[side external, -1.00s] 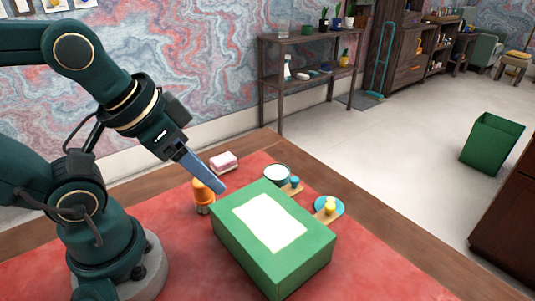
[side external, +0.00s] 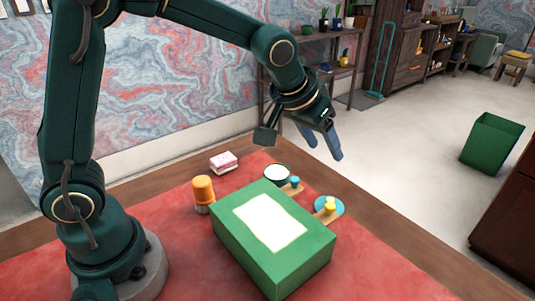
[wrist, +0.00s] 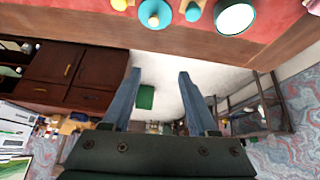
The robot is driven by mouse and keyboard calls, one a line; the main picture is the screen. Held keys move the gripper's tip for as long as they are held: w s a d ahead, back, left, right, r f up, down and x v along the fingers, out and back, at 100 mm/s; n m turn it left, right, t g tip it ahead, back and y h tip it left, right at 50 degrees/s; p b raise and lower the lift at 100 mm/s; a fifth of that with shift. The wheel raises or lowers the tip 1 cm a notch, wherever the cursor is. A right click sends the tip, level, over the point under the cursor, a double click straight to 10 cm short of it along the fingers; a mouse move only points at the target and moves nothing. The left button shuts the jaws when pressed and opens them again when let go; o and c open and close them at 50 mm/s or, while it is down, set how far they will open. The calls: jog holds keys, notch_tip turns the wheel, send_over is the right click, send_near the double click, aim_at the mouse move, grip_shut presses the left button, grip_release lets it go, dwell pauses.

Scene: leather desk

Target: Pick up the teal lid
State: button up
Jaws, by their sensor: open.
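The lid is outside the fingers.
The green box (side external: 240,245) with a white top panel stands near the lid. A white-topped round container (side external: 277,173) and a small teal piece (side external: 295,181) are behind it. An orange bottle (side external: 203,190) and a pink block (side external: 223,160) are at left.

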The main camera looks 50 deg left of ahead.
jog(key=g, duration=0.2)
send_over(331, 199)
jog(key=s, duration=0.3)
jog(key=shift+m, duration=0.4)
jog(key=f, duration=0.8)
jog(key=shift+w+f, duration=0.25)
jog(key=shift+x, duration=2.4)
grip_shut()
